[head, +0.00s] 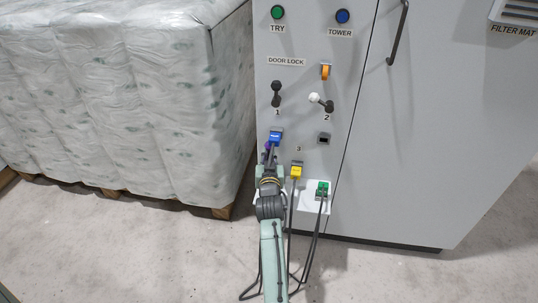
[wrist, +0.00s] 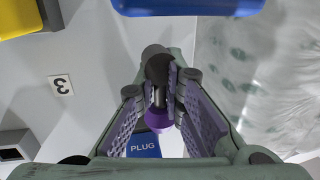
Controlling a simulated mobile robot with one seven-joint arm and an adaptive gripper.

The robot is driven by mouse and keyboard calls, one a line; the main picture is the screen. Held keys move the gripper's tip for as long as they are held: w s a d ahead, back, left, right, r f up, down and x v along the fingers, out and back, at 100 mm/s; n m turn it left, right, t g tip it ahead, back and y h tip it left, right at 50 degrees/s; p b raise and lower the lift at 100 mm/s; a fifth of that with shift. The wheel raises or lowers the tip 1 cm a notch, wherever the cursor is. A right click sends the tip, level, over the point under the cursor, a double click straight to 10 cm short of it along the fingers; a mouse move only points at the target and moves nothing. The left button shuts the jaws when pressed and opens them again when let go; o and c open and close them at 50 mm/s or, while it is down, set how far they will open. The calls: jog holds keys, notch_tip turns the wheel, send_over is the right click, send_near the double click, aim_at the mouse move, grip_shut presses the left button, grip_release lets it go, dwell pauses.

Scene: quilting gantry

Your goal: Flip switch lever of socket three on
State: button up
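The switch lever has a purple ball knob (wrist: 158,119) on a dark shaft (wrist: 157,84). It stands between the finger pads of my gripper (wrist: 161,100), which appear close against it on both sides. In the head view my gripper (head: 269,169) reaches up to the panel from below and hides most of the lever. The number 3 label (head: 299,149) is right of the gripper; it also shows upside down in the wrist view (wrist: 61,88). A blue piece (head: 276,134) is just above the gripper. A blue piece marked PLUG (wrist: 143,147) shows behind the fingers.
A yellow plug (head: 296,171) and a green plug (head: 322,188) with hanging cables are close on the right. Levers 1 (head: 276,93) and 2 (head: 321,102) are higher on the panel. A wrapped pallet load (head: 130,90) stands left. Another blue body (wrist: 188,5) is near the wrist.

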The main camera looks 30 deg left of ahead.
jog(key=o, duration=0.4)
jog(key=shift+s, duration=0.1)
jog(key=v, duration=0.7)
jog(key=shift+s+d, duration=0.1)
jog(key=shift+s, duration=0.05)
jog(key=shift+r, duration=0.1)
